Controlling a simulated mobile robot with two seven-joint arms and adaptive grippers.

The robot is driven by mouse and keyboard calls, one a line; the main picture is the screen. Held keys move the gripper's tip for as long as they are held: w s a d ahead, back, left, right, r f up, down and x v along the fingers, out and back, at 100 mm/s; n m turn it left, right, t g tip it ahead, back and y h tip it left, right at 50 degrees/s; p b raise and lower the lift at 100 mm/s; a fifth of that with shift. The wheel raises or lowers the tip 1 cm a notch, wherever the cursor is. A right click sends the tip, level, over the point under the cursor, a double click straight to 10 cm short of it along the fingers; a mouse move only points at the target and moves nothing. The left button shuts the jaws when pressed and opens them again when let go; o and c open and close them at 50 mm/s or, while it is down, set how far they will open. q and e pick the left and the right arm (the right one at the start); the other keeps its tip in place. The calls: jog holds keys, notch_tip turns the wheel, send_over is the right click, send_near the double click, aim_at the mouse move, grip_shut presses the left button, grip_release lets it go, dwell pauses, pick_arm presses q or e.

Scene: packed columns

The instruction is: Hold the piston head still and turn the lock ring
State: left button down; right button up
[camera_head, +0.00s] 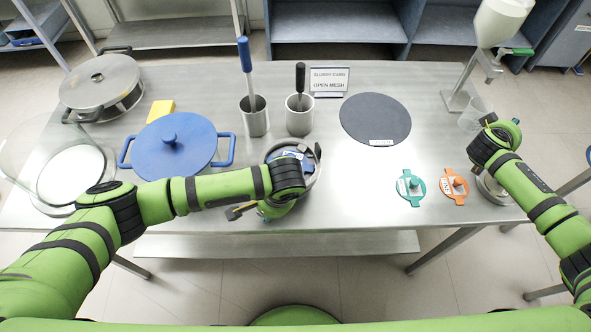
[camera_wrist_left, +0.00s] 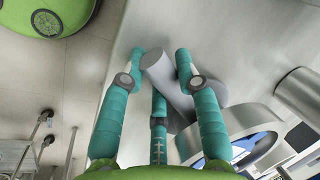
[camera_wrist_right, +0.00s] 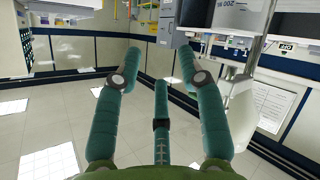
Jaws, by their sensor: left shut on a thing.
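A round steel vessel (camera_head: 317,178) with blue parts inside stands at the front edge of the table, partly hidden by my left arm. In the left wrist view it shows as a grey ring (camera_wrist_left: 255,118), and a thick grey cylindrical bar (camera_wrist_left: 165,78) is beside it. My left gripper (camera_wrist_left: 161,62) is shut on this bar, with teal fingers on either side. Which part is the piston head and which the lock ring I cannot tell. My right gripper (camera_wrist_right: 160,62) is open and empty, over the table's right end, facing the room.
A teal (camera_head: 411,188) and an orange (camera_head: 454,186) eared piece lie right of the vessel. Behind are two steel cups (camera_head: 255,122) with tools, a dark disc (camera_head: 375,118) and a sign (camera_head: 329,80). A blue lid (camera_head: 172,146) is left. The front middle is clear.

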jog(key=w+a+g+y, duration=0.15)
jog(key=a+y, duration=0.45)
jog(key=a, duration=2)
jog(key=s+a+r+n+g+y, duration=0.1)
jog(key=s+a+r+n+y, duration=0.25)
jog(key=a, duration=0.75)
jog(key=s+a+r+n+g+y, duration=0.1)
jog(key=s+a+r+n+y, duration=0.3)
jog(key=a, duration=0.6)
jog(key=shift+m+h, duration=0.65)
jog(key=shift+h, duration=0.2)
jog(key=x, duration=1)
jog(key=shift+s+f, duration=0.15)
jog(key=shift+s, duration=0.05)
